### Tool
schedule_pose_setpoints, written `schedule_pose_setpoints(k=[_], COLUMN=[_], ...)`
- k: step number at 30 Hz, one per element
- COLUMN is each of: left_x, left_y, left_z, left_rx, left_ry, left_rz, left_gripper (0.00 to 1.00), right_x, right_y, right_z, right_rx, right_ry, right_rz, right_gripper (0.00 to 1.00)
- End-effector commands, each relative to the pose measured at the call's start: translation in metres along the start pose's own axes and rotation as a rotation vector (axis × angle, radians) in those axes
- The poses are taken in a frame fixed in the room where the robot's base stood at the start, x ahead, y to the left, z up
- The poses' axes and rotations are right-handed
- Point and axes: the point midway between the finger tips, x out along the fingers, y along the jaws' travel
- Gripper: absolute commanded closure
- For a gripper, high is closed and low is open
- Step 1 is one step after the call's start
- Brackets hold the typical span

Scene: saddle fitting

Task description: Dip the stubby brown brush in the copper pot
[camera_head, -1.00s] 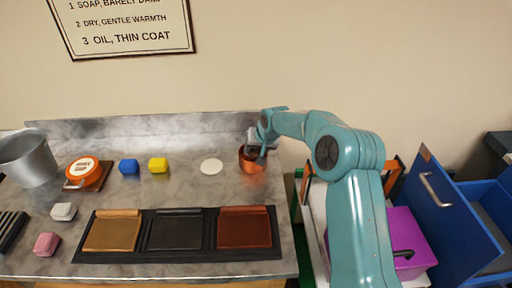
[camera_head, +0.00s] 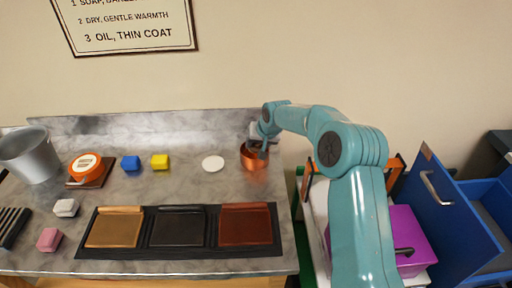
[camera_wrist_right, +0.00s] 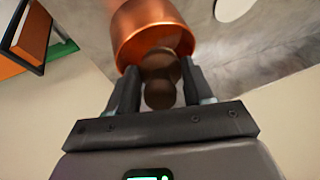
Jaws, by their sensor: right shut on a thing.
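The copper pot (camera_head: 254,161) stands at the back right of the metal counter in the head view. My right gripper (camera_head: 262,146) is over its rim there. In the right wrist view, my right gripper (camera_wrist_right: 160,92) is shut on the stubby brown brush (camera_wrist_right: 160,94), seen from its rounded brown end. The brush's far part reaches toward the mouth of the copper pot (camera_wrist_right: 148,30); its tip is hidden, so I cannot tell how deep it is. My left gripper is not in view.
A white disc (camera_head: 213,163) lies left of the pot. Yellow (camera_head: 160,161) and blue (camera_head: 131,163) blocks, an orange tin (camera_head: 86,167) and a metal bucket (camera_head: 31,155) stand farther left. A dark tray (camera_head: 178,251) with three panels lies in front. A blue cabinet (camera_head: 455,215) is right.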

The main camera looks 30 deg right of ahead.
Motion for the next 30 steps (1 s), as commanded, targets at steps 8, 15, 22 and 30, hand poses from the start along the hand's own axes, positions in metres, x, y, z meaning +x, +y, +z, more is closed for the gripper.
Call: schedule_pose_setpoints(k=[8,15,22,30], left_x=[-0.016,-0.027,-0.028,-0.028], left_y=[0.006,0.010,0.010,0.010], left_z=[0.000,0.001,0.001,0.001], left_rx=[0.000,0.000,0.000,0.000], left_ry=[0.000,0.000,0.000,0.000], left_rz=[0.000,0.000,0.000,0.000], left_gripper=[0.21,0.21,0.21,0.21], right_x=[-0.025,-0.043,-0.046,-0.046], right_y=[-0.007,-0.011,-0.012,-0.012], right_z=[-0.012,-0.021,-0.022,-0.022], right_rx=[0.000,0.000,0.000,0.000], right_ry=[0.002,0.001,0.000,0.000], right_rz=[0.000,0.000,0.000,0.000], right_gripper=[0.73,0.73,0.73,0.73])
